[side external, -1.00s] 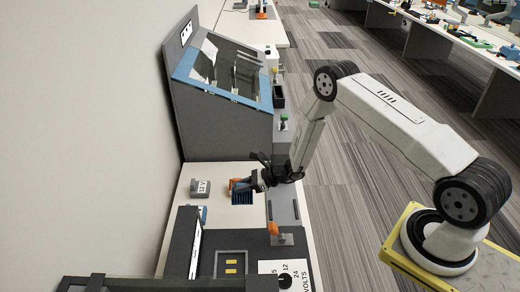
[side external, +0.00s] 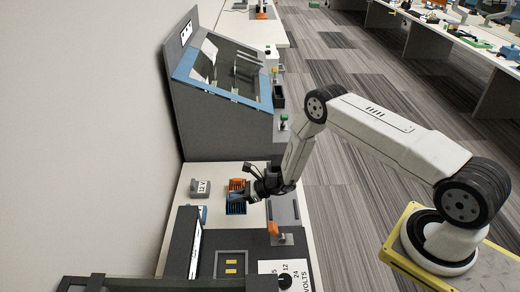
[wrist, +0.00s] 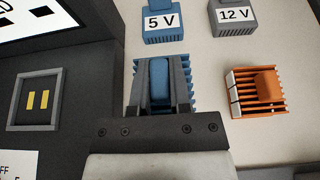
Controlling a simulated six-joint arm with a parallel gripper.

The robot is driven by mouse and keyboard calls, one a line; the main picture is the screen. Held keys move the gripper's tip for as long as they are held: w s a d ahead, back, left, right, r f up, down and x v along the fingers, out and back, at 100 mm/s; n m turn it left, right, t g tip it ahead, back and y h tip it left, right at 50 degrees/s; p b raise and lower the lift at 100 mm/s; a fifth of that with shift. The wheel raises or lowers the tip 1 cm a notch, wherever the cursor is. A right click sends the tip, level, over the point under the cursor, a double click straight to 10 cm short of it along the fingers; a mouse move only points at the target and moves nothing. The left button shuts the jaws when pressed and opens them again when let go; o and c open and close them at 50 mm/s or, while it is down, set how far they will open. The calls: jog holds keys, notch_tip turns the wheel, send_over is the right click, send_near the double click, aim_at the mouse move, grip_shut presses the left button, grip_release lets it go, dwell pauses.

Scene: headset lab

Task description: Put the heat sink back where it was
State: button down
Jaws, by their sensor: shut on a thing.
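My gripper (wrist: 160,85) is shut on the blue heat sink (wrist: 160,63) in the wrist view. Its dark fingers stand on both sides of the raised blue middle, with blue fins showing around them. In the side external view my gripper (side external: 250,193) is at the blue heat sink (side external: 236,208), above the white bench. I cannot tell how high it is off the bench. An orange heat sink (wrist: 258,91) stands free to the right of my gripper; it also shows in the side external view (side external: 237,184).
A blue block marked 5 V (wrist: 163,22) and a grey block marked 12 V (wrist: 233,17) stand beyond. A square grey frame with two yellow pads (wrist: 38,100) is on the dark panel at left. A tilted blue-edged cabinet (side external: 222,110) rises behind the bench.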

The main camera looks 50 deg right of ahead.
aim_at(237, 206)
jog(key=shift+f, duration=0.3)
jog(key=shift+f, duration=2.1)
jog(key=shift+f, duration=0.1)
jog(key=c, duration=0.6)
grip_release()
jog(key=shift+d, duration=0.1)
jog(key=v, duration=1.2)
